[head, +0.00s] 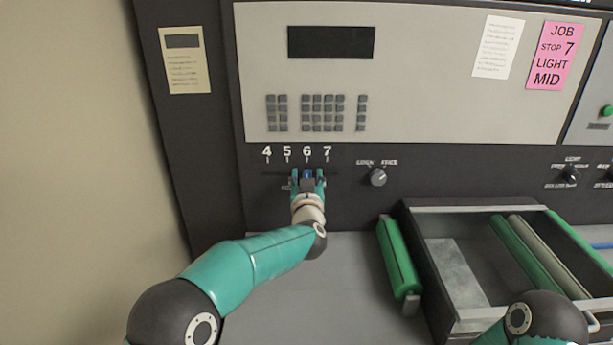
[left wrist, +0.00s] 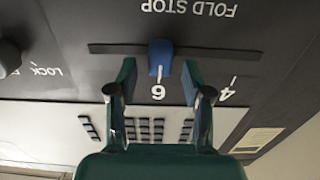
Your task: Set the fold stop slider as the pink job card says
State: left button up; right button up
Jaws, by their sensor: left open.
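The pink job card (head: 555,56) at the upper right reads JOB, STOP 7, LIGHT MID. The blue fold stop slider (head: 307,174) stands in its slot below the 6 of the 4-to-7 scale. In the left wrist view, which is upside down, the slider (left wrist: 160,58) lines up with the 6 mark under the FOLD STOP label. My left gripper (head: 307,181) is open with a finger on either side of the slider, with visible gaps. The 5 is hidden behind a finger in the wrist view. My right gripper is out of view.
A round knob (head: 378,177) sits right of the scale. The keypad panel (head: 430,100) is above. A green roller (head: 399,258) and an open tray (head: 470,316) with rollers occupy the lower right. A bare grey surface (head: 330,290) lies below the slot.

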pick_arm(q)
grip_shut()
jog(key=shift+a, duration=0.1)
dwell(0.4)
